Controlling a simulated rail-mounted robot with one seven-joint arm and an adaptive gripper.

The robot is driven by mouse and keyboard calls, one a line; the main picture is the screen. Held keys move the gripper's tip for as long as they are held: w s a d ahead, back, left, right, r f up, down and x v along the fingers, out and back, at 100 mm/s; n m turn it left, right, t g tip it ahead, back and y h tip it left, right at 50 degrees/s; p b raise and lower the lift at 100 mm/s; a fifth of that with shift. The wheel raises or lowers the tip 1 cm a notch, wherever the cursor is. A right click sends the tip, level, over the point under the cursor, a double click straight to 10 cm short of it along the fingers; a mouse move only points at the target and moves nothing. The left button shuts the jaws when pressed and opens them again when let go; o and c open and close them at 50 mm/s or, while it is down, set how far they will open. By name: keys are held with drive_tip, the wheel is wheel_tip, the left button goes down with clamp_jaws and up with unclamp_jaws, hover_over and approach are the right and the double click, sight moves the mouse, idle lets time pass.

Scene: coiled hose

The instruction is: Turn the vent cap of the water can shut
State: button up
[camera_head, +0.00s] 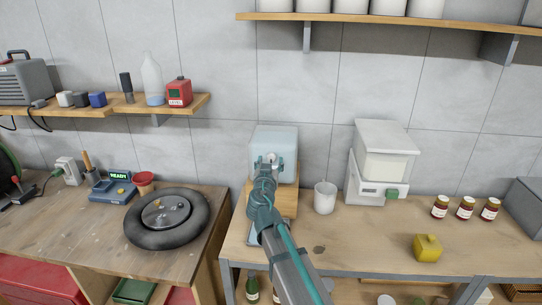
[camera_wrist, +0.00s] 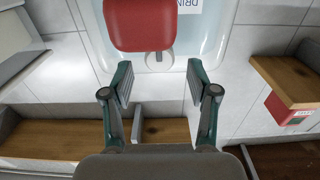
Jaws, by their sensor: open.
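The water can (camera_head: 275,138) is a pale, translucent blue box on a wooden stand against the wall. Its body (camera_wrist: 212,40) fills the top middle of the wrist view, with part of a printed label. A red, rounded part (camera_wrist: 140,25) with a short grey stem shows in front of it; I cannot tell for certain whether this is the vent cap. My gripper (camera_wrist: 160,80) is open and empty, its fingers spread on either side below the stem and apart from it. In the head view my gripper (camera_head: 268,165) covers the can's lower front.
A white mug (camera_head: 325,198) and a white dispenser (camera_head: 380,163) stand right of the can. A shelf (camera_head: 400,22) runs above.

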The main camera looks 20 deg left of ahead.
drive_tip(key=shift+x, duration=0.95)
clamp_jaws()
drive_tip(key=shift+f, duration=0.1)
